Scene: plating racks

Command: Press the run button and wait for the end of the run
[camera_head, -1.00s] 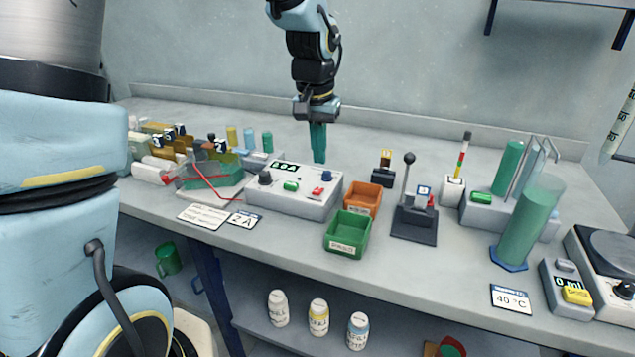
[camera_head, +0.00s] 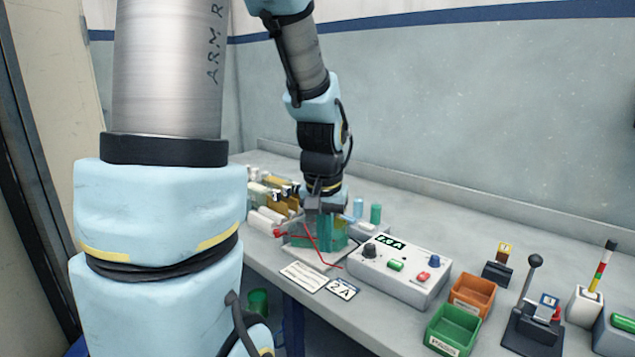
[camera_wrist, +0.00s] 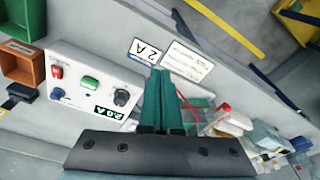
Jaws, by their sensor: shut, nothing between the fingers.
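A white control box (camera_head: 398,275) stands on the bench, with a green button (camera_head: 395,265), a black knob (camera_head: 369,250), a red switch (camera_head: 423,276) and a blue knob (camera_head: 434,261). Its small display (camera_head: 390,241) is lit; the digits look like 2.0 A but are not sharp. In the wrist view the box (camera_wrist: 75,60) and green button (camera_wrist: 90,83) lie left of my fingers. My gripper (camera_head: 325,240) is shut and empty, its green fingers pointing down left of the box, over the plating tank area, apart from the button. The fingers partly hide the tank.
A clear tank (camera_head: 300,238) with red wire stands left of the box. Cards, one reading 2 A (camera_head: 343,289), lie in front. An orange bin (camera_head: 472,294), a green bin (camera_head: 452,330) and a lever stand (camera_head: 530,325) are to the right. Bench behind the box is clear.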

